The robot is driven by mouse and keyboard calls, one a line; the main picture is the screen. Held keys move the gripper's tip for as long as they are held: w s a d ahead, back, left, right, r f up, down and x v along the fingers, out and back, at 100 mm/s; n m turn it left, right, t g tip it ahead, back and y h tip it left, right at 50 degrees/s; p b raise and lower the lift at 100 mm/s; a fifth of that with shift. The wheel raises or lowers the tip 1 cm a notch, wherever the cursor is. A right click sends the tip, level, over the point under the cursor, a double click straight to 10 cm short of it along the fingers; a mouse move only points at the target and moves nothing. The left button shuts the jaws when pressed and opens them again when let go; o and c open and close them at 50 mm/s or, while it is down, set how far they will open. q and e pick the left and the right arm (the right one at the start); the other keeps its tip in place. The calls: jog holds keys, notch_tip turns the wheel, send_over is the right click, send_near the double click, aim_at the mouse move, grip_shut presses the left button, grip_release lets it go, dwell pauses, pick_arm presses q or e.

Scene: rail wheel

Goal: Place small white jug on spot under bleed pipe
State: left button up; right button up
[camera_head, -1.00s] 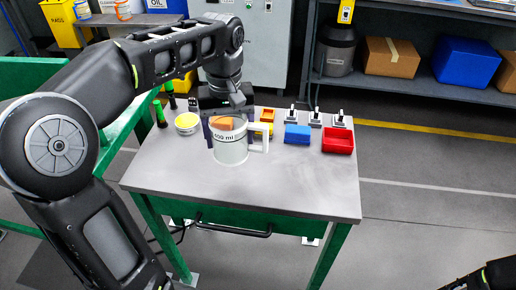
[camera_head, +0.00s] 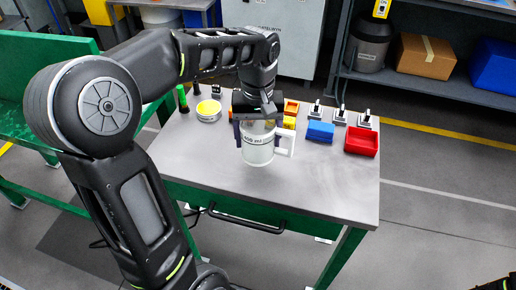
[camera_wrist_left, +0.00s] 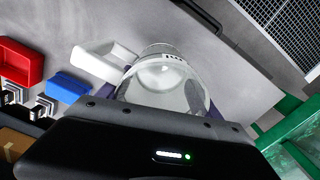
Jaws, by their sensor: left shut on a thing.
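The small white jug (camera_head: 258,150) has dark print near its rim and a white handle on its right side in the head view. It is upright at the middle of the grey table. My left gripper (camera_head: 257,118) comes down from above and is shut on the jug, with its fingers at the jug's sides. In the left wrist view the jug (camera_wrist_left: 165,80) fills the space between the fingers, its handle to the left. I cannot tell whether its base touches the table. The bleed pipe and its spot cannot be made out. My right arm shows only as a dark piece in the bottom right corner.
On the table, a yellow-topped tin (camera_head: 208,110) stands left of the jug. A blue bin (camera_head: 320,131), a red bin (camera_head: 361,141) and several small fittings stand to its right. The table's front right is clear. A green frame (camera_head: 45,100) stands to the left.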

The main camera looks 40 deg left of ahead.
pick_arm(q)
jog(key=shift+f, duration=0.2)
jog(key=shift+f, duration=1.8)
jog(key=shift+f, duration=0.15)
jog(key=o, duration=1.5)
notch_tip(320, 180, up, 12)
jog(key=shift+r+p, duration=0.2)
jog(key=shift+p, duration=0.2)
jog(key=shift+c, duration=0.3)
